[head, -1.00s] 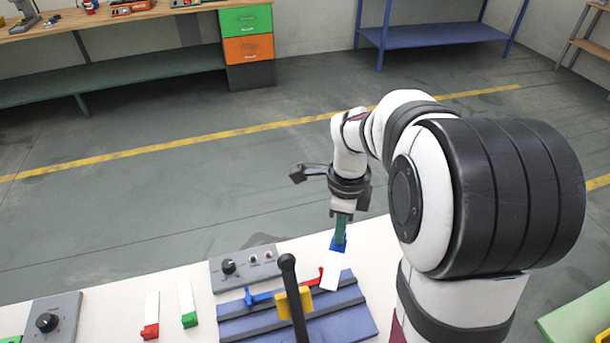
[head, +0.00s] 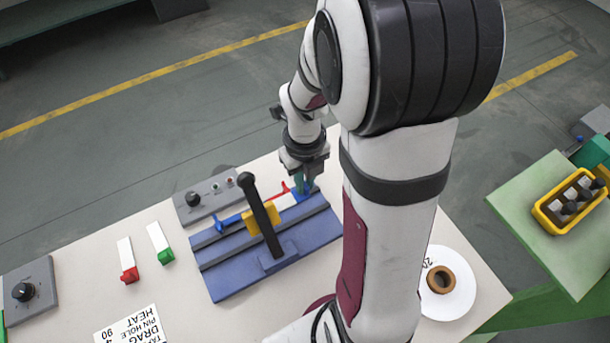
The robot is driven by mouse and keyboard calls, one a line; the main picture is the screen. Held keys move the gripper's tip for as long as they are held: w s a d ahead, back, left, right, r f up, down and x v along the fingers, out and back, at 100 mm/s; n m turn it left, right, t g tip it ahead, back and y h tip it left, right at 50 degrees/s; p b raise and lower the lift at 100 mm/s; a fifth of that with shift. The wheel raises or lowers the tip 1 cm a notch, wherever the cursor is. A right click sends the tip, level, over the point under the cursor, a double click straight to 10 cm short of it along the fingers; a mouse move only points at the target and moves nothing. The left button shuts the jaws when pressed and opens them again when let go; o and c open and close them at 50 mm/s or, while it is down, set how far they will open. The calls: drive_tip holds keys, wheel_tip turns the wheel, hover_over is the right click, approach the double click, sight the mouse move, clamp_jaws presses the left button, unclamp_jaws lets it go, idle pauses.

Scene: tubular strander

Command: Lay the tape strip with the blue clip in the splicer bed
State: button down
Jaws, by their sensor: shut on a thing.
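My gripper (head: 304,184) is shut on the blue clip (head: 302,194) at the back right end of the splicer bed (head: 222,283). The white tape strip of this clip (head: 287,202) shows only in small part, left of the clip. I cannot tell whether it touches the bed. The bed is a blue grooved block with a black lever (head: 260,215) standing tilted over it, a yellow block (head: 262,217) by the lever, and blue (head: 229,222) and red (head: 280,190) arms along its back.
Strips with a red clip (head: 129,275) and a green clip (head: 166,256) lie left of the bed. A grey control box (head: 208,199) stands behind it, another (head: 28,290) at far left. A printed card (head: 133,328) lies in front. A white disc (head: 447,295) is at right.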

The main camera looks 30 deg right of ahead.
drive_tip(key=shift+f, duration=3.4)
drive_tip(key=c, duration=0.8)
unclamp_jaws()
drive_tip(key=shift+r, duration=0.15)
wheel_tip(320, 180, up, 16)
drive_tip(key=shift+f, duration=0.2)
